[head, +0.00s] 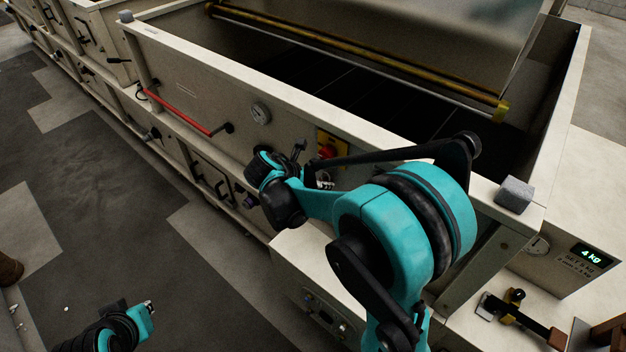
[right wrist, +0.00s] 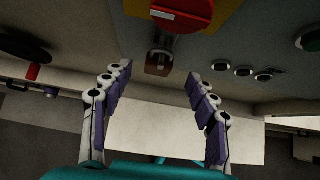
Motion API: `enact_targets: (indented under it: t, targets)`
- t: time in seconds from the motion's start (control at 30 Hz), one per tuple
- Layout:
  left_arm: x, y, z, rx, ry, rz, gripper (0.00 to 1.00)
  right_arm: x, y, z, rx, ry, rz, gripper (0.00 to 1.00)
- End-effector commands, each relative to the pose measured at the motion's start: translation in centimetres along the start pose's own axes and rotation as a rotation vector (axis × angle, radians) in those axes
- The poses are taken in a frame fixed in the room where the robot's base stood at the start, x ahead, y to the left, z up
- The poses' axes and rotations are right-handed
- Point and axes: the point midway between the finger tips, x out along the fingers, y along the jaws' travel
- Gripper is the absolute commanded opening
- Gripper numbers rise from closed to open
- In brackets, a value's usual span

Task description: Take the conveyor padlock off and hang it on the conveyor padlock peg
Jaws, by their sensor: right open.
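The conveyor padlock (right wrist: 158,62) is a small brownish body hanging by its shackle right under the red switch handle (right wrist: 182,12) in the right wrist view. My right gripper (right wrist: 158,73) is open, its two purple-padded fingers on either side of the line to the padlock, with a gap visible and nothing held. In the head view the red-and-yellow switch (head: 327,146) sits on the hopper's front, and my right arm largely hides the padlock and the gripper there. My left gripper (head: 148,309) is at the bottom left, far from the switch; its jaws are unclear. I cannot make out the padlock peg.
A worktop with a 4 kg display (head: 591,255) and a black-and-yellow tool (head: 515,299) is at lower right. Open floor lies left.

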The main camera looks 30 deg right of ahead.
Motion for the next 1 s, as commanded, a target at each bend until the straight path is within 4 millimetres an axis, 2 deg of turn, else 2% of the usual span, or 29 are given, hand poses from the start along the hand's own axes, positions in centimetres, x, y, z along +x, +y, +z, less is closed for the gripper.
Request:
enact_targets:
  t: [0.1, 0.3, 0.47, 0.7, 0.73, 0.93, 1.0]
  targets:
    - [0.8, 0.0, 0.6, 0.0, 0.0, 0.0, 0.0, 2.3, 0.0, -0.2, 0.004, 0.0, -0.001, 0.59]
    - [1.5, 0.0, 1.1, 0.0, 0.0, 0.0, 0.0, 4.8, 0.0, -0.2, 0.004, 0.001, 0.001, 0.59]
    - [1.7, 0.0, 1.2, 0.0, 0.0, 0.0, 0.0, 5.6, 0.0, -0.1, 0.004, 0.002, 0.001, 0.59]
    - [1.6, 0.0, 1.1, 0.0, 0.0, 0.0, 0.0, 5.6, 0.0, 0.0, 0.003, 0.002, 0.002, 0.59]
    - [1.6, 0.0, 1.1, 0.0, 0.0, 0.0, 0.0, 5.6, 0.0, 0.0, 0.003, 0.002, 0.002, 0.56]
    - [1.6, 0.0, 1.2, 0.0, 0.0, 0.0, 0.0, 5.6, 0.0, -0.1, 0.004, 0.002, 0.002, 0.05]
    - [1.6, 0.0, 1.2, 0.0, 0.0, 0.0, 0.0, 5.6, 0.0, -0.1, 0.004, 0.002, 0.002, 0.04]
